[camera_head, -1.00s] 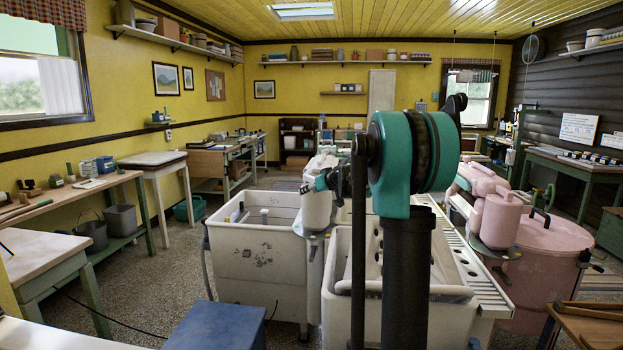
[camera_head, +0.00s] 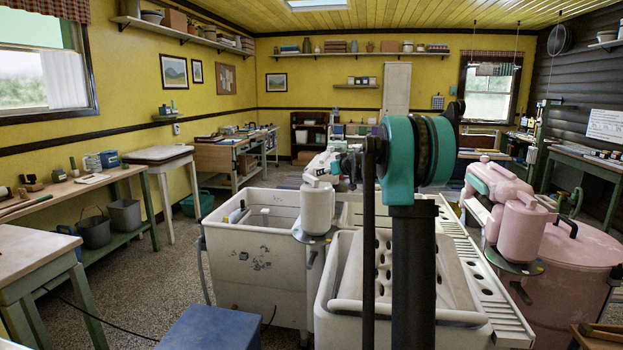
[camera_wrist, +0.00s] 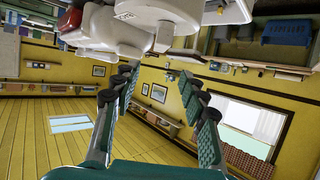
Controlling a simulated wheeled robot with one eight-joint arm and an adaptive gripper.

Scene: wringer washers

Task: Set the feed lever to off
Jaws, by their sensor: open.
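The white wringer head (camera_head: 318,208) stands on a post between the white tubs in the head view. A small pale lever-like part (camera_head: 310,259) hangs below its round plate; I cannot tell whether it is the feed lever or how it is set. White rounded machine parts (camera_wrist: 130,35) fill the top of the wrist view, beyond my fingertips. My gripper (camera_wrist: 157,77) is open, its two teal-padded fingers spread with nothing between them. In the head view my own arm stands in front and hides part of the tubs behind it.
A pink washer (camera_head: 565,270) with its own wringer stands at right. The left white tub (camera_head: 255,250) and right white tub (camera_head: 400,315) crowd the middle. A blue box (camera_head: 213,330) is in front. Bare floor (camera_head: 150,280) lies at left.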

